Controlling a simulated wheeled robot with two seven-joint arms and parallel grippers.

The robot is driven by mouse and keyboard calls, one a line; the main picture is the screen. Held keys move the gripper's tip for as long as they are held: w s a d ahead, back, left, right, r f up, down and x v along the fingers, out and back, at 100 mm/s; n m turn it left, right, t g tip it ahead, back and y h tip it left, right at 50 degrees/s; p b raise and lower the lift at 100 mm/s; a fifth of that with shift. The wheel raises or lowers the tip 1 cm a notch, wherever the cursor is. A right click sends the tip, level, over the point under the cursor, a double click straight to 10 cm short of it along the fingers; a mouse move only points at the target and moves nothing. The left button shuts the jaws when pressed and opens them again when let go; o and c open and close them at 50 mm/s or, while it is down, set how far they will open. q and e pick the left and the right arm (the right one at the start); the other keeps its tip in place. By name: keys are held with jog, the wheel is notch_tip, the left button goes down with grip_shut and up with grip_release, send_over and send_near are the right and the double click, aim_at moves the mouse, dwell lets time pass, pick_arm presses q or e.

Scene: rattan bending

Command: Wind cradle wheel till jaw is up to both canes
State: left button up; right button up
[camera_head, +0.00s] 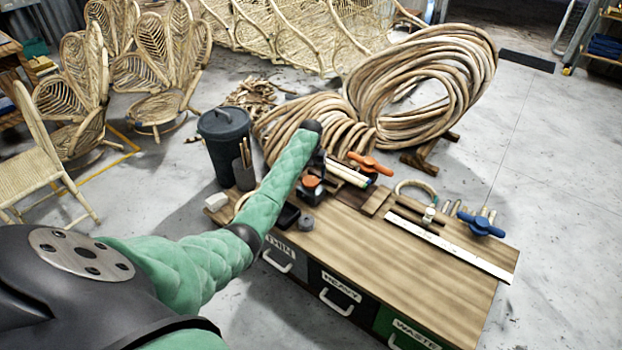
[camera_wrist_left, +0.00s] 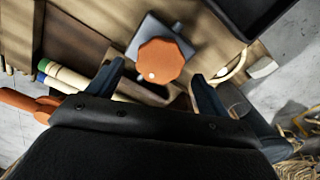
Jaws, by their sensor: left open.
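The orange octagonal wheel (camera_wrist_left: 162,58) sits on a dark grey block in the left wrist view; in the head view the wheel (camera_head: 311,182) shows at the bench's far left part. My left gripper (camera_wrist_left: 158,74) is open, its two dark fingers pointing toward the wheel, one to each side in the picture. I cannot tell whether they touch it. Two pale canes (camera_wrist_left: 66,76) with blue and green ends lie to the left of the wheel; the canes (camera_head: 348,175) also show in the head view. The jaw cannot be made out, nor its gap to the canes. My right gripper is not in view.
An orange-handled clamp (camera_head: 370,164) stands beyond the canes. A blue-handled tool (camera_head: 481,225) and a steel rule (camera_head: 450,247) lie at right on the wooden bench (camera_head: 400,285). A dark bin (camera_head: 226,145) stands behind left. The bench's front is clear.

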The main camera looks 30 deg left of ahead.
aim_at(311, 180)
pick_arm(q)
jog(key=shift+f, duration=1.6)
